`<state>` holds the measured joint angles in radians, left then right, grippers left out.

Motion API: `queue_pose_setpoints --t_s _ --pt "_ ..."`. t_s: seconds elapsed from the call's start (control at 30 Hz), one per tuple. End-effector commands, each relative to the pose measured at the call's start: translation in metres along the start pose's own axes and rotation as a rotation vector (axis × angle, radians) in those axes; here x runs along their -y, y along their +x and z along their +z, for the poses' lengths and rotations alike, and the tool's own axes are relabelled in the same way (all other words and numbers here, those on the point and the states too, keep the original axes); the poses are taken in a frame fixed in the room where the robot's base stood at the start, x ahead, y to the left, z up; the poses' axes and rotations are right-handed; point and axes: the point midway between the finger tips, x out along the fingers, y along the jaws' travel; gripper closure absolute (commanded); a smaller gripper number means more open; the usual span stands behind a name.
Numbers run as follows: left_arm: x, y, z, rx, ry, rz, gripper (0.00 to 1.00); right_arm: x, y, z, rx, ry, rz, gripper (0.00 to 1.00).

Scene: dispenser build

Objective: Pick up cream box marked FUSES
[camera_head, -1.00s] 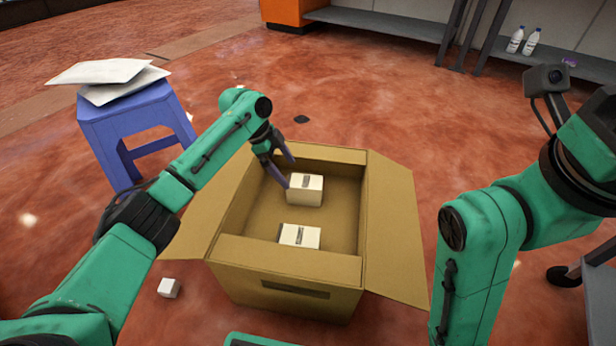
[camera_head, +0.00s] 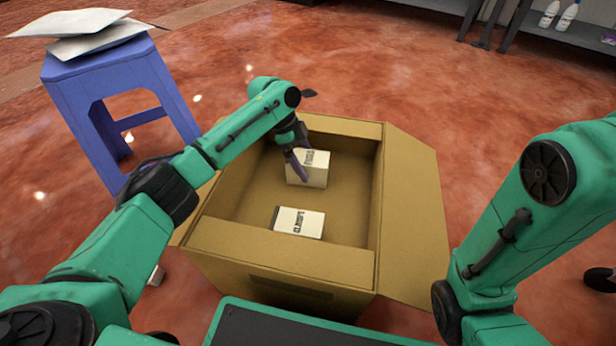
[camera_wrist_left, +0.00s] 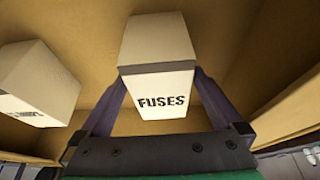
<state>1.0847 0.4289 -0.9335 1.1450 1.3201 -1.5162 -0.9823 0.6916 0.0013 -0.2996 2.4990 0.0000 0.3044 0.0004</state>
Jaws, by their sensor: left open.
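The cream box marked FUSES (camera_wrist_left: 160,88) fills the middle of the left wrist view, between the two fingers of my left gripper (camera_wrist_left: 158,110). In the head view the far cream box (camera_head: 312,168) stands in the open cardboard box, with my left gripper (camera_head: 300,165) down at its left side and partly over it. The fingers are open around the box; whether they touch it I cannot tell. A second cream box (camera_head: 298,221) with dark lettering lies nearer in the carton and also shows at the left of the wrist view (camera_wrist_left: 38,85). My right gripper is out of view.
The cardboard box (camera_head: 418,210) has walls and spread flaps around both cream boxes. A blue stool (camera_head: 105,70) with white packets (camera_head: 100,35) stands at the back left. A small white block (camera_head: 156,276) lies on the floor left of the carton.

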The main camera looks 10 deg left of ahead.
Motion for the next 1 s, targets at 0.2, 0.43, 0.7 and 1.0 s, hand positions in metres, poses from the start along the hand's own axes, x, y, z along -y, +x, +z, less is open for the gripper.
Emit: queue_pose_setpoints --t_s 0.2,0.43,0.7,1.0 --pt "0.000 0.021 0.000 0.000 -0.002 0.000 0.00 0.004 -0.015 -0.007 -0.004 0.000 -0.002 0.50" --pt "0.000 0.021 0.000 0.000 -0.001 0.000 0.50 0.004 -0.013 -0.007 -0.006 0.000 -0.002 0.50" --pt "0.000 0.020 0.000 -0.001 -0.001 -0.001 0.95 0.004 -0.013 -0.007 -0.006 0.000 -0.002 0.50" --pt "0.000 -0.005 -0.011 -0.002 0.000 -0.002 0.95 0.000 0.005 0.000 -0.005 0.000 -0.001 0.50"
